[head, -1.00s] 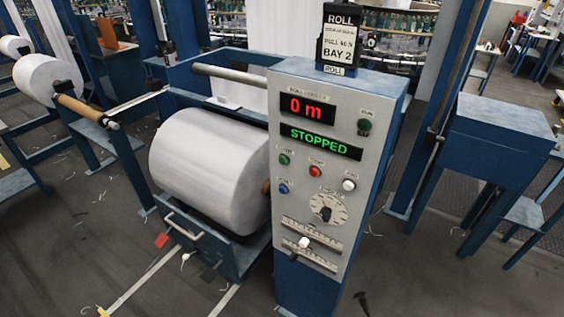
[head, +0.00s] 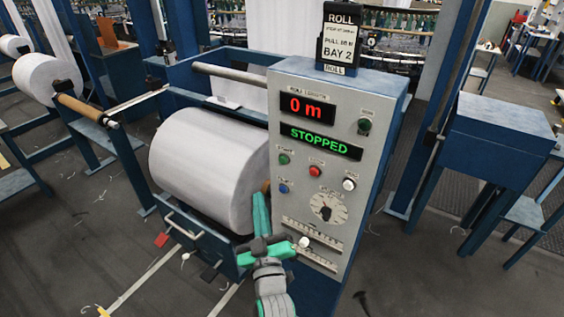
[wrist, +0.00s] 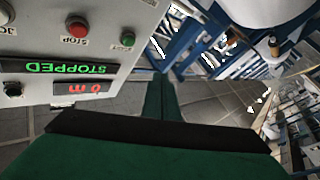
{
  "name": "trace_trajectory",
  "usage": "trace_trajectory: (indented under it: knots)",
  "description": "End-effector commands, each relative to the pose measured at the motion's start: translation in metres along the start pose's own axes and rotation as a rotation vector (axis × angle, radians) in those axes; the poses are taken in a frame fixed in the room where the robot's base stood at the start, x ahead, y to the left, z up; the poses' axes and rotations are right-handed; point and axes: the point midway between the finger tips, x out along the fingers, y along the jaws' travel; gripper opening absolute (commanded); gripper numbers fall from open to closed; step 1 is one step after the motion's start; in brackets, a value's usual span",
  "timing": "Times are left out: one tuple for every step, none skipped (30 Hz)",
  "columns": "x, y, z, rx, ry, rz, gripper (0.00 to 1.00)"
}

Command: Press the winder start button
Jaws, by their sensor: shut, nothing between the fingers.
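The winder control panel (head: 330,92) reads "0 m" and "STOPPED". The green start button (head: 284,159) is at the left of its button row; it also shows in the wrist view (wrist: 127,38), right of the red stop button (wrist: 77,27). My gripper (head: 260,198) is shut and empty, its green fingers pointing up beside the panel's lower left edge, in front of the white roll. In the head view its tip is below and left of the start button. In the wrist view the fingers (wrist: 161,92) appear below and right of it, apart from the button.
Red (head: 316,171), white (head: 349,184) and blue (head: 283,188) buttons sit near the start button. A dial (head: 327,208) and a slider knob (head: 304,242) are lower. The large white roll (head: 205,165) stands left. A blue cabinet (head: 500,135) stands right.

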Motion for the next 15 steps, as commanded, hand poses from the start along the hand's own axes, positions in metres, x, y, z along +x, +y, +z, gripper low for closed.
trace_trajectory:
  knots:
    - [0.010,0.004,-0.009,-0.011,0.015,0.002,0.00]
    - [0.013,0.005,-0.012,-0.016,0.020,0.001,0.00]
    - [0.018,0.006,-0.015,-0.021,0.025,0.000,0.00]
    - [0.020,0.007,-0.017,-0.024,0.029,0.000,0.00]
    - [0.021,0.007,-0.019,-0.027,0.031,0.000,0.00]
    - [0.023,0.008,-0.021,-0.030,0.034,0.000,0.00]
    - [0.024,0.008,-0.021,-0.031,0.035,0.000,0.00]
    - [0.025,0.008,-0.022,-0.032,0.036,-0.001,0.00]
    - [0.025,0.008,-0.022,-0.032,0.036,-0.001,0.00]
    - [0.025,0.008,-0.022,-0.032,0.036,-0.002,0.00]
    - [0.025,0.008,-0.022,-0.032,0.036,-0.002,0.00]
    - [0.025,0.007,-0.022,-0.031,0.036,-0.002,0.00]
    - [0.025,0.007,-0.022,-0.031,0.036,-0.002,0.00]
    - [0.024,0.007,-0.022,-0.031,0.036,-0.003,0.00]
    - [0.024,0.007,-0.022,-0.031,0.036,-0.003,0.00]
